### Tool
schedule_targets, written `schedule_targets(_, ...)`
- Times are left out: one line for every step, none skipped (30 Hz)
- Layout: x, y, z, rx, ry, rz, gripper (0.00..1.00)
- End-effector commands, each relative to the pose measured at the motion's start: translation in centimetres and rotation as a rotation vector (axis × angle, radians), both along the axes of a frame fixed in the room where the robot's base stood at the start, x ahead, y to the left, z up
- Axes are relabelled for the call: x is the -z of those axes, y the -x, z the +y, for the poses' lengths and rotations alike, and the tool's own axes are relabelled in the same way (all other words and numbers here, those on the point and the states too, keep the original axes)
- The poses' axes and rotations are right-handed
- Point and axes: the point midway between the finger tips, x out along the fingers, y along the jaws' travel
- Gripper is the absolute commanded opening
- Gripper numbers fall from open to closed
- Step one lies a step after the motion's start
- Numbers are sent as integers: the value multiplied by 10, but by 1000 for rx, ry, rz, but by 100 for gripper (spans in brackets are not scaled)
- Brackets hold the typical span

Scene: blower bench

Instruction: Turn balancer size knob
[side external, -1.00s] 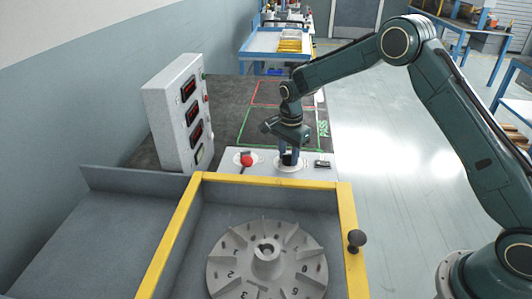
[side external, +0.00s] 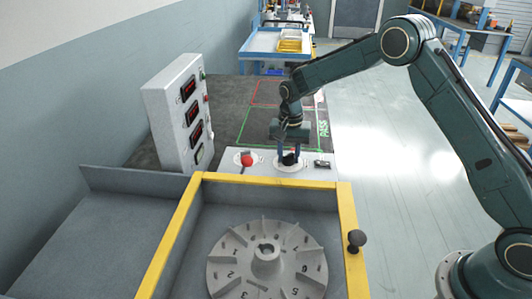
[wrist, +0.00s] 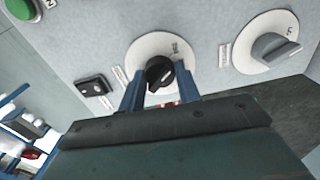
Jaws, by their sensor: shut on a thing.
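A black knob (wrist: 159,73) sits on a white round dial (wrist: 146,44) on the grey control panel in the wrist view. Its dial lettering is too small to read. My gripper (wrist: 160,90) has its two blue fingers on either side of the knob and is shut on it. In the side view my gripper (side external: 289,156) points down over the same knob (side external: 289,159), which its fingers partly hide. The gripper's body appears broad side on in that view.
A grey knob (wrist: 274,48), a green button (wrist: 20,8) and a black switch (wrist: 91,86) are near it. A red-topped lever (side external: 246,160) stands left of my gripper. The yellow-framed bay (side external: 346,235) holds a numbered rotor (side external: 267,265). A display box (side external: 180,115) stands left.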

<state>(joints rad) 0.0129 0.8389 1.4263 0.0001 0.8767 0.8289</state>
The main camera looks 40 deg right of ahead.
Motion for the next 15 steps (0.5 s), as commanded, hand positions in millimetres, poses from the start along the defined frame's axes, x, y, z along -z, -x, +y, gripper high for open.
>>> schedule_targets(-1,0,0,-20,-1,-1,10)
schedule_targets(-1,0,0,-31,-1,-1,10)
schedule_targets(-1,0,0,-42,-1,-1,10)
schedule_targets(-1,0,0,-50,-1,-1,10)
schedule_targets(-1,0,0,-57,-1,-1,10)
schedule_targets(-1,0,0,-63,-1,-1,10)
schedule_targets(-1,0,0,-67,-1,-1,10)
schedule_targets(-1,0,0,-70,-1,-1,10)
schedule_targets(-1,0,0,-72,-1,-1,10)
schedule_targets(-1,0,0,-74,-1,-1,10)
schedule_targets(-1,0,0,-74,0,-1,10)
schedule_targets(-1,0,0,-75,0,-1,10)
schedule_targets(-1,0,0,-75,0,-1,10)
schedule_targets(-1,0,0,-74,0,-1,10)
schedule_targets(-1,0,0,-74,0,-1,10)
